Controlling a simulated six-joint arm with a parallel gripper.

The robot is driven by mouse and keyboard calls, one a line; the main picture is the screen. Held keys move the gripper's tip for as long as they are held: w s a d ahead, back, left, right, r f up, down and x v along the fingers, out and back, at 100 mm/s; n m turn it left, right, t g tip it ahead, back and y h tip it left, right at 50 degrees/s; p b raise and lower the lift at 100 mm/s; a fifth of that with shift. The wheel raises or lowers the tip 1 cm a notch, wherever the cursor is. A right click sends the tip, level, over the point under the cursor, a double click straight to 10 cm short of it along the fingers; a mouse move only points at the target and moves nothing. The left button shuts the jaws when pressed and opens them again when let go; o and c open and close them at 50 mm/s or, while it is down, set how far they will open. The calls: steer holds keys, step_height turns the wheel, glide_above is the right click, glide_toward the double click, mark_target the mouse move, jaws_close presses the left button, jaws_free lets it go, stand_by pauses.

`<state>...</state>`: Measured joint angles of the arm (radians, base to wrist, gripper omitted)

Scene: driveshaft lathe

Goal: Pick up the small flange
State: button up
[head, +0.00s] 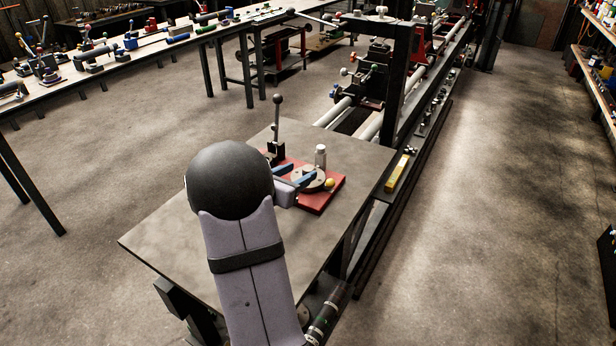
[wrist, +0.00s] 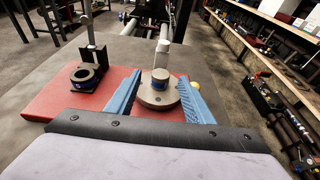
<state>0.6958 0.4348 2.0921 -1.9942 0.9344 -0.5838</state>
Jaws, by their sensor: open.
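The small flange (wrist: 158,96), a round grey-brown disc with a raised hub, lies on the red plate (wrist: 60,98). In the wrist view my gripper (wrist: 159,75) is open, with one blue finger on each side of the flange. Gaps show between the disc and the fingers, and I cannot tell whether either touches it. In the head view the flange (head: 308,180) lies on the red plate (head: 320,201), partly covered by the blue fingers of my gripper (head: 309,174).
A black holder with a round bore (wrist: 87,76) and an upright lever stands on the left. A pale cylinder (head: 320,157) stands just behind the flange. A yellow ball (head: 329,183) is at the right. The table's near left (head: 165,238) is bare.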

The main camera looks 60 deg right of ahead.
mark_target(308, 168)
steer(key=shift+p+x, duration=0.8)
steer(key=shift+x, duration=2.05)
steer(key=shift+s+a, duration=0.1)
jaws_close()
